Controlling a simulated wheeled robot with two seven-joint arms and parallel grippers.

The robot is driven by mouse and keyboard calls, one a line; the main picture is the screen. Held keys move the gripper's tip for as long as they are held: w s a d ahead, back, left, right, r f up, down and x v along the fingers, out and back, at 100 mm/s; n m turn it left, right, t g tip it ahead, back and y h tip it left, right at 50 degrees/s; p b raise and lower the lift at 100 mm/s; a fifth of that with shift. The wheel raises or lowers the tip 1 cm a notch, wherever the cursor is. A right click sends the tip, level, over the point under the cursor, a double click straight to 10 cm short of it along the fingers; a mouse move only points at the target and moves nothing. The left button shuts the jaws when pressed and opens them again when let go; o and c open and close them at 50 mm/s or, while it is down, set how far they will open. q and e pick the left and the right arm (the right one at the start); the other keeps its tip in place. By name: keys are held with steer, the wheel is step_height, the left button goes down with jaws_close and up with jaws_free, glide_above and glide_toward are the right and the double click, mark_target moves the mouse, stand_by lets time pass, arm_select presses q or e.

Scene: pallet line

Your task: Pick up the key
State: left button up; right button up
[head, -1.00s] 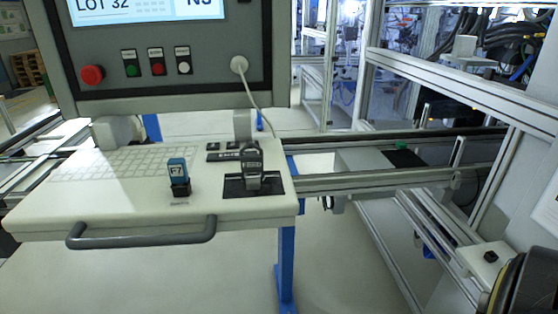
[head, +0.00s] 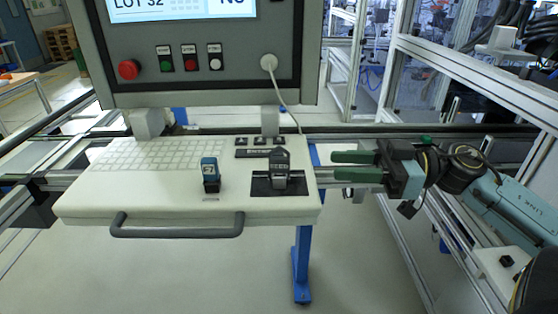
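The key (head: 209,168) appears to be the small upright piece with a blue, labelled head and a black lower part. It stands on the white console shelf (head: 140,205), left of a black device (head: 280,175) on a dark plate. Whether it sits in a slot is too small to tell. My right gripper (head: 334,165) comes in from the right, just past the shelf's right edge. Its two green fingers point left, apart, with nothing between them. It is well to the right of the key, beyond the black device. My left gripper is not in view.
A grey control panel (head: 215,88) with a screen and buttons rises behind the shelf, and a white cable (head: 287,98) hangs from it. A grey handle (head: 178,232) runs along the shelf's front. Aluminium framing (head: 480,85) stands at right.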

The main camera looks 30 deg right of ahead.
mark_target(278, 157)
steer(key=x, duration=0.8)
steer(key=shift+s+a+r, duration=0.1)
steer(key=shift+s+r, duration=0.05)
steer(key=shift+s, duration=0.1)
steer(key=shift+w+d+p+x, duration=0.1)
steer(key=shift+w+p+x, duration=0.05)
steer(key=shift+x, duration=0.9)
steer(key=shift+w+d+p+x, duration=0.15)
steer(key=shift+w+x, duration=0.05)
steer(key=shift+x, duration=1.55)
jaws_close()
